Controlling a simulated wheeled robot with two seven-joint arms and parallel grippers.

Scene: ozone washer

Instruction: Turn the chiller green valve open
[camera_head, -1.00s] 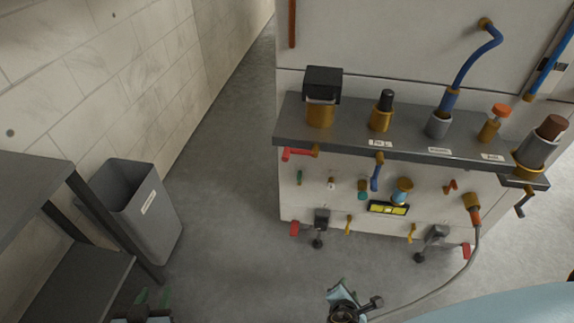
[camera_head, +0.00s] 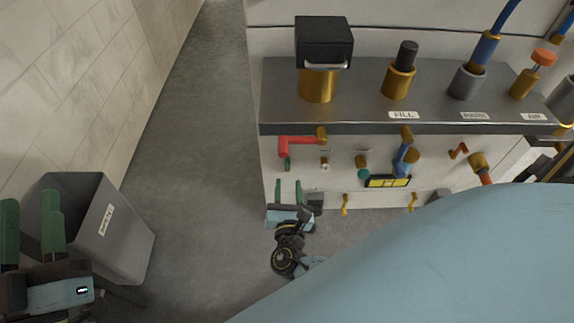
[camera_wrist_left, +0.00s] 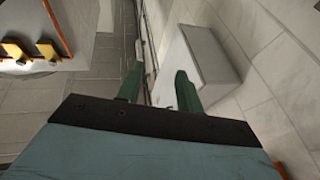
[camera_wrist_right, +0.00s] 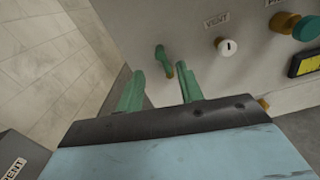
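The green valve (camera_head: 287,163) is a small green handle on the front panel of the chiller cabinet (camera_head: 272,170), below a red handle. In the right wrist view the valve (camera_wrist_right: 162,58) shows just beyond and between the fingertips, left of a white knob near a VENT label. My right gripper (camera_head: 288,184) is open, just below the valve, its green fingers pointing at the panel; I cannot tell whether they touch it. My left gripper (camera_head: 30,200) is open and empty at the far left, away from the cabinet; its fingers (camera_wrist_left: 158,70) stand apart.
A grey bin (camera_head: 125,245) stands at the left by the tiled wall. A red handle (camera_head: 297,142), a teal knob (camera_head: 362,172), a blue handle (camera_head: 402,155) and a yellow display (camera_head: 387,181) share the panel. A metal shelf (camera_head: 360,105) juts out above them. Open floor lies left of the cabinet.

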